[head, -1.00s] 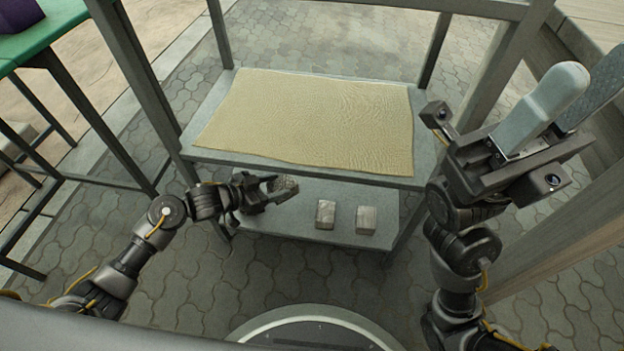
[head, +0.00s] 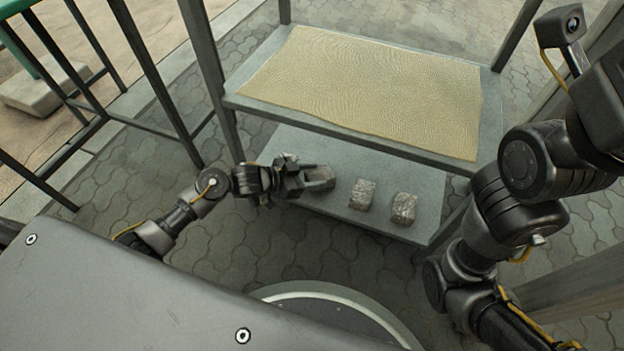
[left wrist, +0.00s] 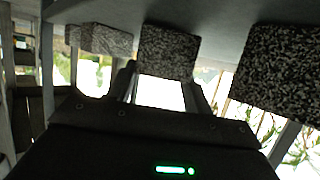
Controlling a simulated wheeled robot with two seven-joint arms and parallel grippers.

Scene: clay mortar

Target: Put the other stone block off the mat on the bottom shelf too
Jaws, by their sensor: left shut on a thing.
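A tan mat (head: 365,88) lies on the upper shelf, with no block on it. The grey bottom shelf (head: 425,181) is below. Two stone blocks, one (head: 362,194) and another (head: 403,208), stand side by side on its right part. My left gripper (head: 318,180) is shut on a stone block at the shelf's left part; the held block (left wrist: 168,52) shows between the fingers in the left wrist view. It is at or just above the shelf; I cannot tell which. Another speckled block (left wrist: 272,70) stands beside it, mostly hidden in the head view. My right gripper's fingers are out of frame.
The rack's posts (head: 208,75) and upper shelf edge (head: 350,138) frame the space around my left arm. Grey paving (head: 130,205) is clear in front.

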